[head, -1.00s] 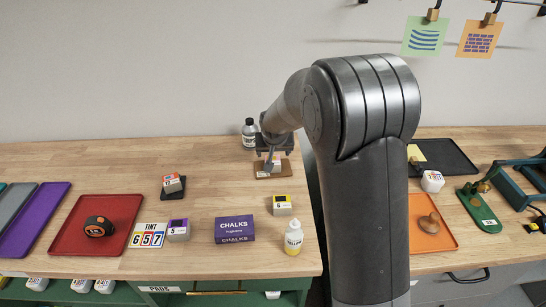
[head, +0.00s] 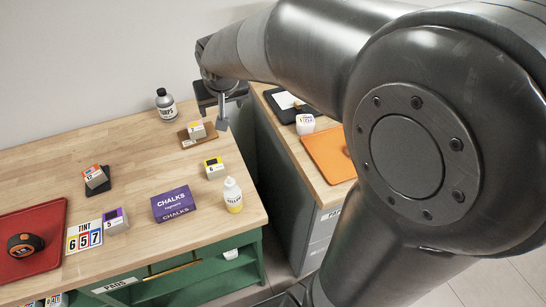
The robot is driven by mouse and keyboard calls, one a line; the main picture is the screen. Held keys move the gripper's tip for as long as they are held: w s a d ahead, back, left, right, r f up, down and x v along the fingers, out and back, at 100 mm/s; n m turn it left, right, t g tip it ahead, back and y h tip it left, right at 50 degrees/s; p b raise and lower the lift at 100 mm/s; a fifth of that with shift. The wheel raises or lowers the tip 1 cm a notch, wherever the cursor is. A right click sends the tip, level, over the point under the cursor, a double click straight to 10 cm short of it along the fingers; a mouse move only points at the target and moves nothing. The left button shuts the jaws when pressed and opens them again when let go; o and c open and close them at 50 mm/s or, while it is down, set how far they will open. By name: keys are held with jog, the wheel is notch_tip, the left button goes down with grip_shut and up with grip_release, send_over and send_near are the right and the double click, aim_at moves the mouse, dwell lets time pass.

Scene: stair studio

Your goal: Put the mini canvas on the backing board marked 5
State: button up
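My gripper (head: 222,124) hangs at the back right edge of the wooden table, just right of a small brown board (head: 188,143). A small pale block with a yellow-orange label (head: 197,131) sits on that board. Only one finger shows clearly, so I cannot tell the opening; nothing is visible in it. A small box with a purple top and a 5 (head: 116,221) stands at the table's front. A yellow-topped box (head: 214,168) stands right of the middle. An orange-labelled block (head: 95,177) rests on a black board (head: 103,187). I cannot make out which is the mini canvas.
A dark bottle (head: 167,105) stands behind the brown board. A purple chalks box (head: 173,204), yellow dropper bottle (head: 232,195), number card (head: 84,238) and red tray (head: 45,212) line the front. A second counter right holds an orange tray (head: 328,155) and white block (head: 305,124).

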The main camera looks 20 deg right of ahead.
jog(key=s+d+r, duration=0.1)
jog(key=s+d, duration=0.1)
jog(key=s, duration=0.9)
jog(key=s+d+r, duration=0.1)
jog(key=s+d, duration=0.1)
jog(key=s, duration=0.9)
jog(key=shift+s+d+r, duration=0.15)
jog(key=shift+s+d, duration=0.05)
jog(key=shift+s, duration=0.15)
